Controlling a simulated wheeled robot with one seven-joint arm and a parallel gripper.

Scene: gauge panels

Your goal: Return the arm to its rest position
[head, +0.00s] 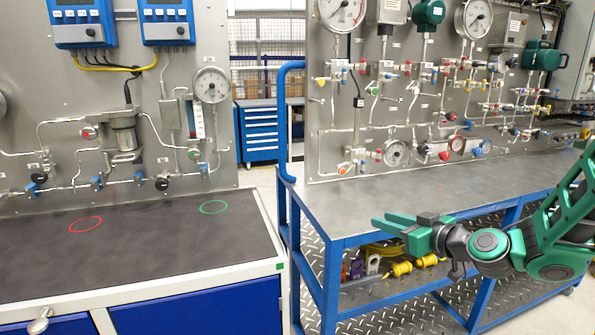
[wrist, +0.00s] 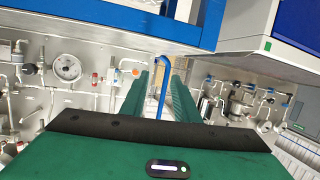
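My green arm (head: 552,238) reaches in from the right edge in the head view, bent at its joints. My gripper (head: 382,221) points left, in front of the blue-framed bench. Its two green fingers are apart with nothing between them. In the wrist view my gripper (wrist: 160,72) also shows two separated fingers, with only background and a blue rail in the gap. The wrist picture appears upside down.
The blue-framed bench (head: 355,205) has a bare grey top and a gauge panel (head: 425,100) behind. Yellow items (head: 402,269) lie on its lower shelf. The left bench (head: 150,250) has a red ring (head: 85,224) and a green ring (head: 213,207). A gap separates the benches.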

